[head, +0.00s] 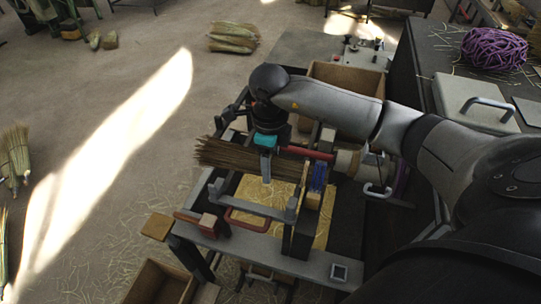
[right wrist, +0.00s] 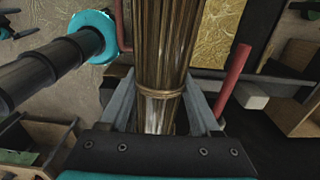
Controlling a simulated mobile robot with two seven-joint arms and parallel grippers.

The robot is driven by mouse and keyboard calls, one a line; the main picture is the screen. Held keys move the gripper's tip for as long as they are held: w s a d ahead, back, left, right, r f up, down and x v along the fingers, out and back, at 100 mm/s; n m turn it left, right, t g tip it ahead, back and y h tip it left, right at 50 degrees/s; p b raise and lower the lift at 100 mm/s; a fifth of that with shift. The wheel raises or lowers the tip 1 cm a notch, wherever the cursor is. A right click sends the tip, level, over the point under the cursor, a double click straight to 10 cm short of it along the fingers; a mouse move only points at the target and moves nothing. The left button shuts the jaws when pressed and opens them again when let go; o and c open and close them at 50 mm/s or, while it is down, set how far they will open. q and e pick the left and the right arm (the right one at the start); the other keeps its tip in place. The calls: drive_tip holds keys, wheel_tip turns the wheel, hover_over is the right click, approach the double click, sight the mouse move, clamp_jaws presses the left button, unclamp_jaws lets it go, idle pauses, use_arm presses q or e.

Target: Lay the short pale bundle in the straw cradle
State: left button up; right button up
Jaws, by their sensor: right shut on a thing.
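My right gripper (head: 266,168) is shut around a brown straw bundle (head: 228,155), which lies crosswise over the bench. In the right wrist view the bundle (right wrist: 164,45) runs between the two grey fingers (right wrist: 160,105), with a tie band around it near them. The bundle looks brown rather than pale. Its right end reaches toward an upright wooden piece beside a blue strip (head: 317,178). I cannot tell whether the bundle touches any support. The straw cradle cannot be told apart clearly from the bench frame (head: 250,208). My left gripper is not identifiable.
A straw-strewn yellow panel (head: 262,190) lies below the frame. A red handle (head: 310,153) is close to my gripper. An open wooden box (head: 345,78) stands behind my arm. Pale straw bundles (head: 233,37) lie on the floor. Purple cord (head: 494,48) sits on the right counter.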

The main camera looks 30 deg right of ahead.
drive_tip(key=shift+s+a+f+b, duration=0.1)
drive_tip(key=shift+s+f+b, duration=0.15)
drive_tip(key=shift+f+b, duration=0.35)
wheel_tip(320, 180, down, 7)
drive_tip(key=b, duration=0.5)
drive_tip(key=shift+w, duration=0.15)
use_arm(q)
wheel_tip(320, 180, down, 7)
drive_tip(key=shift+w+a+b, duration=0.15)
drive_tip(key=shift+w+b, duration=0.05)
drive_tip(key=shift+b, duration=0.15)
use_arm(e)
drive_tip(key=shift+f, duration=0.4)
use_arm(q)
drive_tip(key=shift+s, duration=0.15)
use_arm(e)
drive_tip(key=o, duration=1.5)
drive_tip(key=shift+c, duration=0.2)
use_arm(q)
drive_tip(key=shift+f, duration=0.15)
use_arm(e)
wheel_tip(320, 180, up, 15)
drive_tip(key=shift+r, duration=0.15)
